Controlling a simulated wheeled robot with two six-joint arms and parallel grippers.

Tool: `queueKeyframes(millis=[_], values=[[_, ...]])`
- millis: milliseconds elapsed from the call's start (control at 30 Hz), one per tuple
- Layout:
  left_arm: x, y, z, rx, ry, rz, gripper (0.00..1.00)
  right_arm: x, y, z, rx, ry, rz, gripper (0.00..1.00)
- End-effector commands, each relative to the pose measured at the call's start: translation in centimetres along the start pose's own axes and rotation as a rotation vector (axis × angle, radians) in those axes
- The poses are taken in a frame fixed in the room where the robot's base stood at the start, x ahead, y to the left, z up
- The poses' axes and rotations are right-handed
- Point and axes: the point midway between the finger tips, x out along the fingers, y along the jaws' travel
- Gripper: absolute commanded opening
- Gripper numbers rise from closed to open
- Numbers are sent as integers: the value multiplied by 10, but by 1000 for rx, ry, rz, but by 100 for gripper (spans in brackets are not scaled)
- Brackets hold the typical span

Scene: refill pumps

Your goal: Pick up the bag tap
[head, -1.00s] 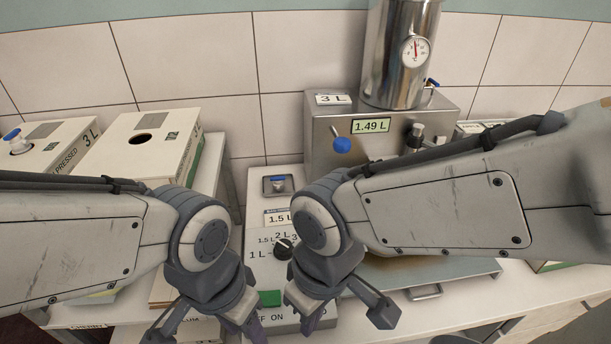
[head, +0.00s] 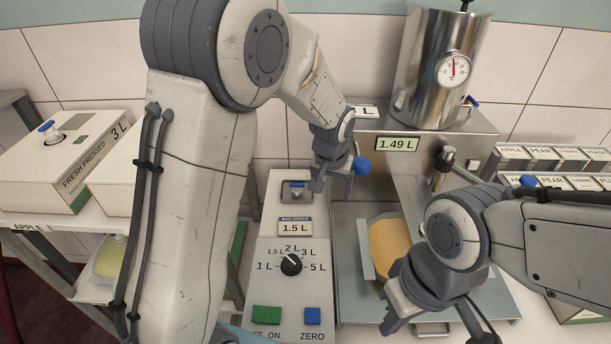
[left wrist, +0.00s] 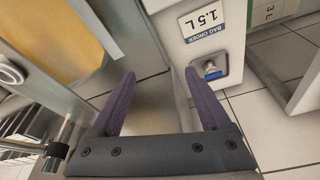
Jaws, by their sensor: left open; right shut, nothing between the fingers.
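A small tap with a blue handle and a light body (head: 297,188) sits in a square recess of the control panel, above the 1.5 L label. It shows in the left wrist view too (left wrist: 209,70), just beyond and right of the right-hand finger. My left gripper (head: 335,184) is open and empty, above and right of the tap in the head view, near the panel's right edge. It also shows in the left wrist view (left wrist: 156,85), with nothing between its fingers. My right gripper (head: 392,321) is shut and empty at the front of the filling tray.
A yellow-filled bag (head: 389,245) lies in the metal tray right of the panel (head: 263,262). The steel filler (head: 370,127) stands behind, its blue knob close to my left gripper. White boxes (head: 66,160) stand at the left.

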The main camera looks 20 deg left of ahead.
Motion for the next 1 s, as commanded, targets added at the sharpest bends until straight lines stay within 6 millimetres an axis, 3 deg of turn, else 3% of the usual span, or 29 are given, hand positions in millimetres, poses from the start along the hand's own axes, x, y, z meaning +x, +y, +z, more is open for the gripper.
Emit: queueKeyframes(millis=[33, 100, 200, 333, 700, 1000], values=[[16, -26, -23, -64, 13, -21, 80, -9, -1, 0, 0, 0, 0, 0], [38, -55, -48, -134, 42, -41, 80, -14, -1, -1, 1, 0, 0, 0], [69, -93, -74, -216, 78, -65, 80, -19, -1, -1, 1, 0, 0, 0], [95, -121, -92, -277, 109, -82, 80, -22, -2, -1, 1, 0, 0, 0], [144, -136, -104, -300, 120, -88, 80, -37, -3, -2, 1, 0, 0, 0], [165, -138, -105, -299, 120, -88, 80, -47, -3, -2, 1, 0, 0, 0]])
